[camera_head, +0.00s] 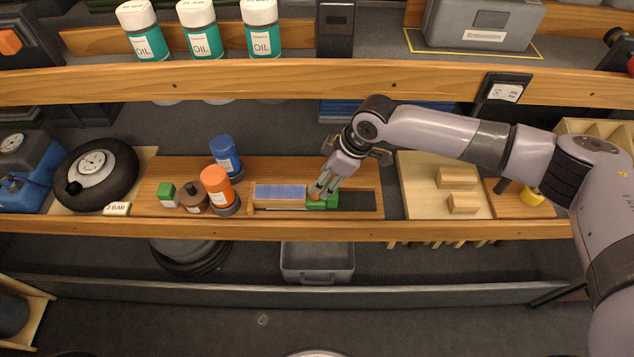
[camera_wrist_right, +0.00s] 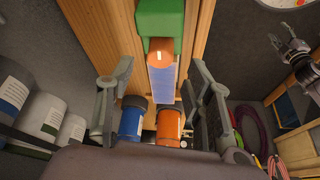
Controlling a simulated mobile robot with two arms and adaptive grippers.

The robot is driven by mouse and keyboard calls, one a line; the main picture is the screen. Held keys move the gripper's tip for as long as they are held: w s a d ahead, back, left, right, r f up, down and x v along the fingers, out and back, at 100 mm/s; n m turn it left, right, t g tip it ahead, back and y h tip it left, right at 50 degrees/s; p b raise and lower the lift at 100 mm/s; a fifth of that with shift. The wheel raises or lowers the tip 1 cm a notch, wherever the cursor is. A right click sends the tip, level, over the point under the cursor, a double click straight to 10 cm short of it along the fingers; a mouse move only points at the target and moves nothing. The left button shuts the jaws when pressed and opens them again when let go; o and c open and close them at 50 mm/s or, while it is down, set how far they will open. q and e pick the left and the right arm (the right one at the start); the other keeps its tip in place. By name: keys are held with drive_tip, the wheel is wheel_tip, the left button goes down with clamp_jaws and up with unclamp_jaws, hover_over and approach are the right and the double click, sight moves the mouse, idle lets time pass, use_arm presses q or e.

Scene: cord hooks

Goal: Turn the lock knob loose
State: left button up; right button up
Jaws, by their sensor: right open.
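The lock knob (camera_head: 315,195) is a small orange knob on a green slider block (camera_head: 331,201) in a track on the middle shelf. In the right wrist view the orange knob (camera_wrist_right: 161,52) sticks out from the green block (camera_wrist_right: 160,18). My right gripper (camera_head: 322,188) is open, its fingers at the knob in the head view. In the right wrist view the fingers (camera_wrist_right: 161,68) are spread to both sides of the knob with a gap. What looks like my left gripper (camera_wrist_right: 303,68) shows at the right edge there; its jaws are unclear.
A blue ribbed strip (camera_head: 280,192) lies left of the slider. An orange bottle (camera_head: 216,186) and a blue bottle (camera_head: 225,155) stand further left. A wooden board (camera_head: 420,185) with blocks lies to the right. The upper shelf edge (camera_head: 250,82) runs above the work area.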

drive_tip(key=x, duration=0.5)
drive_tip(key=shift+r, duration=0.1)
clamp_jaws()
drive_tip(key=shift+f+n+b, duration=0.25)
drive_tip(key=shift+n+b, duration=0.25)
drive_tip(key=shift+w+r+n+g+b, duration=0.15)
drive_tip(key=shift+n+g+b, duration=0.35)
drive_tip(key=shift+n+b, duration=0.35)
drive_tip(key=shift+r, duration=0.1)
